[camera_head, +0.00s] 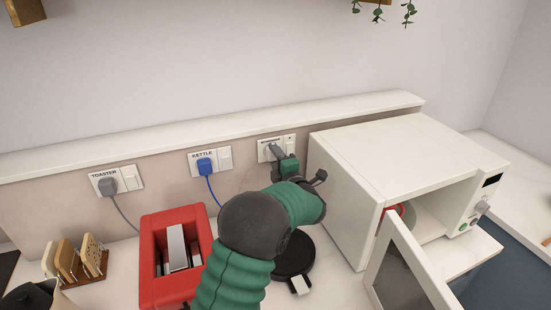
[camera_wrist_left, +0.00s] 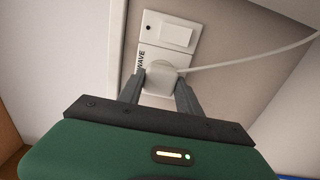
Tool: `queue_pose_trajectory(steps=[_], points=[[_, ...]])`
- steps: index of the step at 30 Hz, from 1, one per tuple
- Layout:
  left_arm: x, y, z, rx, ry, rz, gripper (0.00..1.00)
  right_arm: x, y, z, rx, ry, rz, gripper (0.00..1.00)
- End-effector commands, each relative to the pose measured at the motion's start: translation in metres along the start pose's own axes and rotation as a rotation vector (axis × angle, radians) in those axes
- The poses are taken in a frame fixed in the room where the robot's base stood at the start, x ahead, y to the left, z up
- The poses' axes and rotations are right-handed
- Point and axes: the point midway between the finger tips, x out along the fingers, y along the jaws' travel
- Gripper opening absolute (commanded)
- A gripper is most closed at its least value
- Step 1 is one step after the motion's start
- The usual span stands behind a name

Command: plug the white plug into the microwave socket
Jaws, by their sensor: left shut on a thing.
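My left gripper (camera_head: 275,150) reaches to the wall at the microwave socket (camera_head: 290,141), the rightmost plate. In the left wrist view the gripper (camera_wrist_left: 159,88) is shut on the white plug (camera_wrist_left: 160,75), one finger on each side. The plug lies against the lower part of the socket plate (camera_wrist_left: 178,32), below its switch, and covers the outlet there. Whether it is pushed fully in cannot be told. Its white cord runs off to the right. The label is partly hidden and reads "WAVE". My right gripper is not in view.
The toaster plug (camera_head: 107,186) and the blue kettle plug (camera_head: 205,166) sit in sockets to the left. A red toaster (camera_head: 159,280) stands below, close to my left arm. The white microwave (camera_head: 375,145) stands right with its door (camera_head: 408,268) open.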

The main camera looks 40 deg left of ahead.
Motion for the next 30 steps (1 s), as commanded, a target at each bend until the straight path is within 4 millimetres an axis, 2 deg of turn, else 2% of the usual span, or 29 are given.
queue_pose_trajectory(steps=[7, 8, 13, 23, 26, 30], points=[[0.005, 0.000, -0.001, 0.001, 0.001, 0.000, 0.06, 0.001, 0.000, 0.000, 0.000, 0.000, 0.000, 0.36], [0.005, 0.000, 0.000, 0.001, 0.000, 0.000, 0.45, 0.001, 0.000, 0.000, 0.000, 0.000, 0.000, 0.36], [0.005, 0.000, 0.000, 0.001, 0.000, 0.000, 0.67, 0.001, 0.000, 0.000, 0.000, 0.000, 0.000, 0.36], [0.003, -0.001, 0.000, 0.000, -0.001, -0.001, 0.67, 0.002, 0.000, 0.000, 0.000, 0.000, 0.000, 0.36], [-0.008, -0.001, 0.001, 0.000, -0.002, 0.000, 0.67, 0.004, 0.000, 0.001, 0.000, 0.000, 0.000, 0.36], [-0.037, -0.002, 0.001, 0.000, -0.004, -0.001, 0.67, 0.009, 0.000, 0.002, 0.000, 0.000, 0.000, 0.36]])
